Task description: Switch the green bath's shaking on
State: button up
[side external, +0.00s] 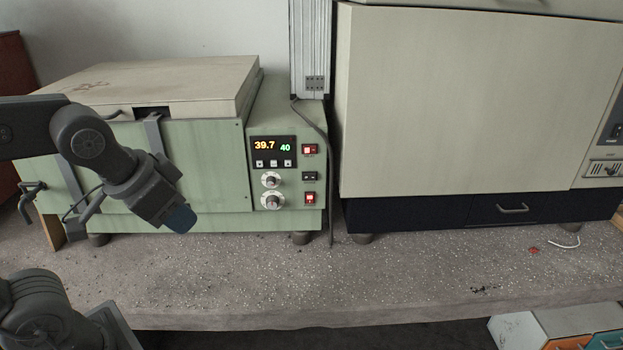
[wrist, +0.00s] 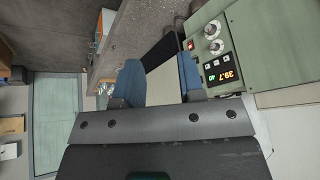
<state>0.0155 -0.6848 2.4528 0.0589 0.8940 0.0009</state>
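The green bath (side external: 220,150) stands at the left of the bench, its beige lid closed. Its control panel (side external: 273,172) shows 39.7 in orange and 40 in green, above small buttons and two white knobs (side external: 272,202). To the right sit three rocker switches: a red top one (side external: 309,149), a black middle one (side external: 309,176) and a lit red bottom one (side external: 310,198). Their labels are too small to read. My gripper (side external: 181,218) is left of the panel, apart from it. In the wrist view its blue fingers (wrist: 160,80) are spread and empty; the panel (wrist: 215,50) is upper right.
A large beige cabinet (side external: 460,100) with a dark base stands to the right. A grey column and a hanging cable (side external: 330,170) are between it and the bath. The bench front (side external: 400,270) is mostly clear. A black tap (side external: 32,195) sticks out at the bath's left.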

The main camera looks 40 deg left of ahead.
jog(key=w+m+y, duration=0.1)
jog(key=w, duration=0.3)
jog(key=w+a+m+y, duration=0.1)
jog(key=w+m, duration=0.1)
jog(key=w, duration=0.3)
jog(key=w+m+y, duration=0.1)
jog(key=w, duration=0.4)
jog(key=shift+w+a+f+m+y, duration=0.2)
jog(key=shift+f+m+y, duration=0.1)
jog(key=shift+f+m, duration=0.1)
grip_shut()
jog(key=w+d+f+m+t+y, duration=0.1)
jog(key=w+f+m, duration=0.1)
jog(key=w, duration=0.4)
jog(key=w+d+f+m, duration=0.2)
jog(key=w+f+m, duration=0.1)
jog(key=w, duration=0.4)
jog(key=shift+f+t+y, duration=0.35)
jog(key=shift+t+y, duration=0.05)
jog(key=shift+w, duration=0.1)
